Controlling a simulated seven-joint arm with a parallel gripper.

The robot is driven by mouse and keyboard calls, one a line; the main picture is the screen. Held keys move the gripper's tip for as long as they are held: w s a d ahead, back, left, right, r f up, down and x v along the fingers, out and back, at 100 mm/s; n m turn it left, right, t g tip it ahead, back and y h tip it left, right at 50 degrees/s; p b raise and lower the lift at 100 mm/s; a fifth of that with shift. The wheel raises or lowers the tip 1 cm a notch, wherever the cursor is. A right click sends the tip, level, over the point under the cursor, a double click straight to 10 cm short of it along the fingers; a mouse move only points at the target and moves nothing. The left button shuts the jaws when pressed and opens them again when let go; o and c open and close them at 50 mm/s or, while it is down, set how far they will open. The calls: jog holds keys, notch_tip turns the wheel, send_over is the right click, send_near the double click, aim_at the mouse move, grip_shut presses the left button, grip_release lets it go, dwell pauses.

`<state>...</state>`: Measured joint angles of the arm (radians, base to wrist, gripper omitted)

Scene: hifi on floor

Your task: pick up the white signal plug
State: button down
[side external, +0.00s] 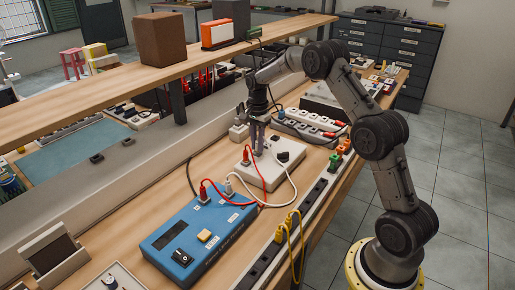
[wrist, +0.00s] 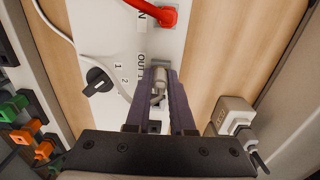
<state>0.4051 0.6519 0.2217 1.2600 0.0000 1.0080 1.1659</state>
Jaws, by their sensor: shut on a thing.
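The white signal plug (wrist: 158,82) is between my gripper's fingertips (wrist: 160,78) in the wrist view. It is at the OUT label of a white box (wrist: 112,25). A white cable runs from beside the plug toward the upper left. In the side view my gripper (side external: 258,150) points down over the white box (side external: 289,152), and its fingers largely hide the plug. My gripper is shut on the plug. I cannot tell whether the plug is still seated in the box.
A red plug (wrist: 167,17) sits at the IN label, close to my fingers. The box has a black knob (wrist: 98,80). A white adapter (wrist: 237,112) stands to the right in the wrist view. A blue device (side external: 200,235) and power strip (side external: 318,190) are nearby.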

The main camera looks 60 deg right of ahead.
jog(key=shift+r, duration=0.1)
dwell(0.3)
jog(key=shift+r, duration=0.5)
notch_tip(320, 180, up, 2)
jog(key=shift+r, duration=0.25)
jog(key=s+a+r, duration=0.5)
jog(key=s+r, duration=0.4)
jog(key=s, duration=0.4)
jog(key=w+d+r, duration=0.2)
jog(key=w+d, duration=0.3)
jog(key=w, duration=0.3)
jog(key=shift+w+d+f, duration=0.85)
jog(key=shift+d+f, duration=0.1)
jog(key=shift+f, duration=1.15)
jog(key=shift+w+d+f, duration=0.8)
jog(key=shift+d+f, duration=0.2)
jog(key=shift+f, duration=1.1)
jog(key=shift+w+d+f, duration=0.85)
jog(key=shift+d+f, duration=0.1)
jog(key=shift+f, duration=1.15)
jog(key=shift+f, duration=1)
